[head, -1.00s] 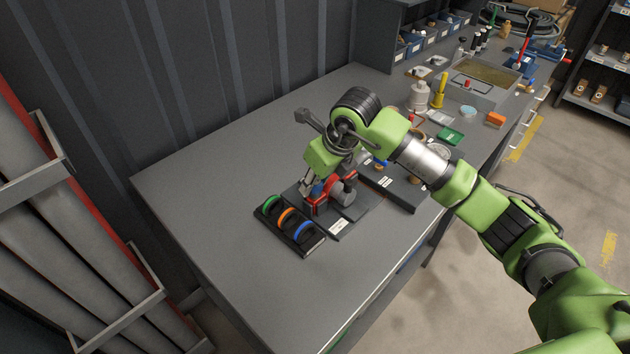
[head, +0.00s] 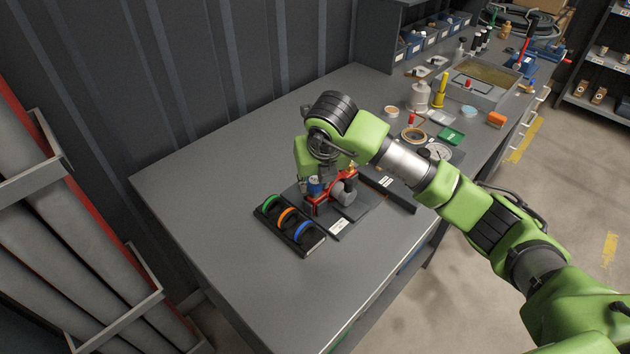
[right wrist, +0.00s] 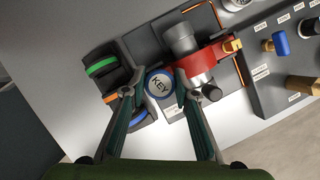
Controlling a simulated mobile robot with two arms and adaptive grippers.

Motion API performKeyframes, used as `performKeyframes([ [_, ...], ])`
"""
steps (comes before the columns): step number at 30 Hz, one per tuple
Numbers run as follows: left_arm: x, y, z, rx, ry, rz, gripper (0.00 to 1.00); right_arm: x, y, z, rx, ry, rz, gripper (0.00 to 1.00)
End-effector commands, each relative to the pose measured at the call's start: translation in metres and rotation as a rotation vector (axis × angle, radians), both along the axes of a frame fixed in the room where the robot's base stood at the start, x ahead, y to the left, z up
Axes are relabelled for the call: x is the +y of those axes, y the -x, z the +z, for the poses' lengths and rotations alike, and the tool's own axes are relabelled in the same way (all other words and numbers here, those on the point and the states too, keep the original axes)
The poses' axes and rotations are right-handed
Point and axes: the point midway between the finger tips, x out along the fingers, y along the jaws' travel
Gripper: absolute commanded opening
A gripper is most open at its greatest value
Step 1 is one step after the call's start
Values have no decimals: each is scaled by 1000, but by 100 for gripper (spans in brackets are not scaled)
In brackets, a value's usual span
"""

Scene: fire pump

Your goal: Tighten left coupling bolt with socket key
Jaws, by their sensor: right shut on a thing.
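The socket key (right wrist: 159,82) has a round blue cap marked KEY. It stands between the fingers of my right gripper (right wrist: 153,88), which are shut on it. In the head view the key's blue top (head: 315,186) shows just under my right gripper (head: 318,178), at the left side of the small pump. The pump has a red body (right wrist: 208,58) and grey cylinders, and also shows in the head view (head: 347,177). The key is close beside the red body; its lower end and the left coupling bolt are hidden. My left gripper is out of view.
A black rack (head: 288,240) with green, orange and blue rings stands left of the pump. The workbench (head: 240,140) is clear to the left; cans and trays stand farther back.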

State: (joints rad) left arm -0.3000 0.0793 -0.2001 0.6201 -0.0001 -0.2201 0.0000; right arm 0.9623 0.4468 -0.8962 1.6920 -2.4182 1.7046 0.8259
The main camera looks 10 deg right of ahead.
Motion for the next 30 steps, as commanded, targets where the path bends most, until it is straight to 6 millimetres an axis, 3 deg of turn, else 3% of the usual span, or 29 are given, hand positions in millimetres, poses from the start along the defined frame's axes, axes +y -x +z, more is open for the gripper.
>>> performKeyframes([
  [10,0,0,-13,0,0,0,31,0,0,0,-1,0,109,6],
  [30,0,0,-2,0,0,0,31,0,0,22,-3,-1,114,6],
])
